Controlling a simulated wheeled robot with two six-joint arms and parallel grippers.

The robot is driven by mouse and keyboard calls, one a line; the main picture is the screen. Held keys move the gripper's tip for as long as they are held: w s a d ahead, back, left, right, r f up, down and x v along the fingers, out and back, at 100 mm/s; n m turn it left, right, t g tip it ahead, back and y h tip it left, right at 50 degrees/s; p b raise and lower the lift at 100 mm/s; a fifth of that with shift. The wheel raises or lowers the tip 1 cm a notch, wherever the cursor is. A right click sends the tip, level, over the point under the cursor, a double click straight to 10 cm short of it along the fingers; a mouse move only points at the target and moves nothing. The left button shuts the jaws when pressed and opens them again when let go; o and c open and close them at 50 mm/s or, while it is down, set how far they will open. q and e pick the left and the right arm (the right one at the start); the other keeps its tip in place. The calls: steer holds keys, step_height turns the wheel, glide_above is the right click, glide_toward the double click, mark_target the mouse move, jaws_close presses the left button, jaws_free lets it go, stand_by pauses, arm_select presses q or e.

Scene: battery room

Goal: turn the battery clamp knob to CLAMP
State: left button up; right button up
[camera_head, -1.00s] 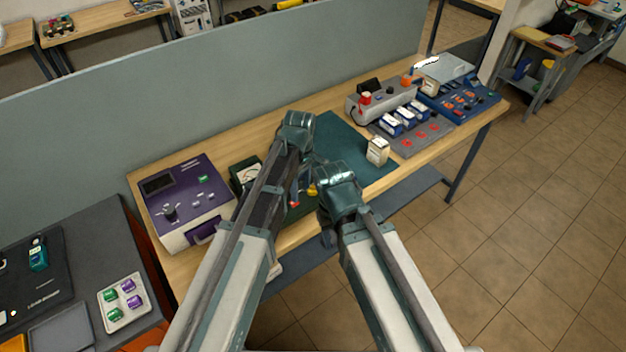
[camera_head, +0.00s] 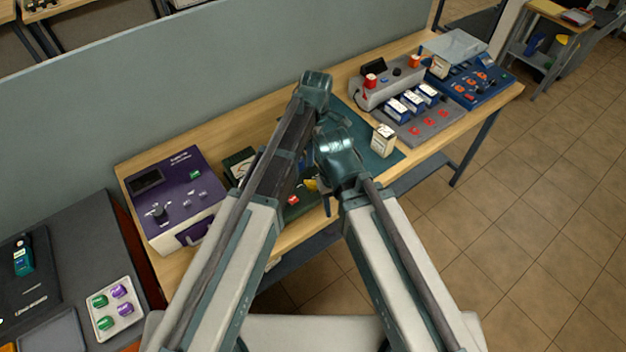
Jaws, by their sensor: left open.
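A purple-topped device (camera_head: 185,190) stands at the left of the wooden bench, with a dark knob (camera_head: 160,213) on its top. Its label is too small to read, so I cannot tell whether this is the clamp knob. My left gripper (camera_head: 305,172) is open over the green mat (camera_head: 385,165), mostly hidden behind my arms and apart from the purple device. A small dark-green device with a white dial (camera_head: 238,163) is partly covered by my left arm. My right gripper is hidden below its own arm link.
A red piece (camera_head: 293,200) and a yellow piece (camera_head: 311,184) lie near my arms. A white battery-like block (camera_head: 383,140) stands on the mat. Blue-and-white blocks (camera_head: 412,101) sit on a grey tray, beside a blue panel (camera_head: 475,85). A grey divider (camera_head: 200,85) runs behind the bench.

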mark_target(313, 181)
arm_select(q)
steer(key=f+b, duration=0.8)
steer(key=f, duration=0.1)
steer(key=f+b, duration=0.4)
steer(key=shift+s+a+f+b, duration=0.15)
steer(key=shift+s+b, duration=0.25)
jaws_close()
